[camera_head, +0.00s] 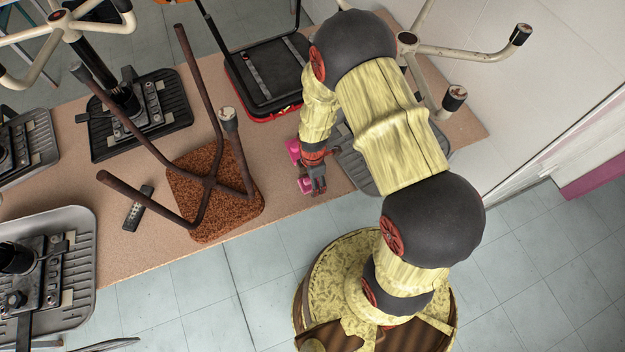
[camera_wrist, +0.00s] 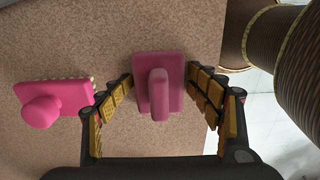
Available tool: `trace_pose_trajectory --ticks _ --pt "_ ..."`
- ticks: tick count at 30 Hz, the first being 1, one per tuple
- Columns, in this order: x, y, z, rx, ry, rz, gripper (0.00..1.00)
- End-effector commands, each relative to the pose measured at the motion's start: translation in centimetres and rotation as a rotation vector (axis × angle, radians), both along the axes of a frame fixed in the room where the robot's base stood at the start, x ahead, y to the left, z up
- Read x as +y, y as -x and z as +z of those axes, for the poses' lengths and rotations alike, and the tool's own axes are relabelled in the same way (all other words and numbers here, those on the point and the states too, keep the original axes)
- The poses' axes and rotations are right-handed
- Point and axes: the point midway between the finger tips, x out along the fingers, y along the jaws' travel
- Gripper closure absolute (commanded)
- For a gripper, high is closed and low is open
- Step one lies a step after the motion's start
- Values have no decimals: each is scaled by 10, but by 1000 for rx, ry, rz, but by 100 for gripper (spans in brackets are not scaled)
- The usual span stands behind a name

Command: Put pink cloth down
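Two pink things lie on the brown tabletop, and neither clearly looks like cloth. One pink block with a raised bar-like handle (camera_wrist: 158,85) is between my gripper's fingers in the wrist view; it also shows in the head view (camera_head: 304,185). The other pink block, with a round knob and pale bristle-like edge (camera_wrist: 50,100), lies to the left of the fingers; it shows in the head view (camera_head: 293,149) too. My gripper (camera_wrist: 161,74) is open, its fingers spread on either side of the handled block. I cannot tell whether the fingertips touch it.
The brown table (camera_head: 150,245) holds an upturned chair with a brown seat (camera_head: 235,195), a black frame chair (camera_head: 265,80) and a small dark remote-like object (camera_head: 138,208). A grey chair seat (camera_head: 365,165) lies close right of my gripper. The table's front edge is near.

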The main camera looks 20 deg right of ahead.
Motion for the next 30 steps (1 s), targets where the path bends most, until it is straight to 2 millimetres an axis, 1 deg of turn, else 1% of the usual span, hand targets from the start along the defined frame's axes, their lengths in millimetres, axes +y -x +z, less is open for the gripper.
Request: trace_pose_trajectory --ticks 2,5,8,12,18,21,27,29,30 --pt "0 1 2 2 0 0 36" --pt "0 0 12 1 0 0 36" --pt "0 -2 29 -4 0 0 36" --pt "0 -2 60 -6 0 0 36" --pt "0 -2 99 -4 0 0 36" --pt "0 -2 113 -4 0 0 36" --pt "0 -2 131 -6 0 -9 36" --pt "0 -5 144 -19 0 -39 36" --pt "0 -8 157 -33 -1 -75 36"
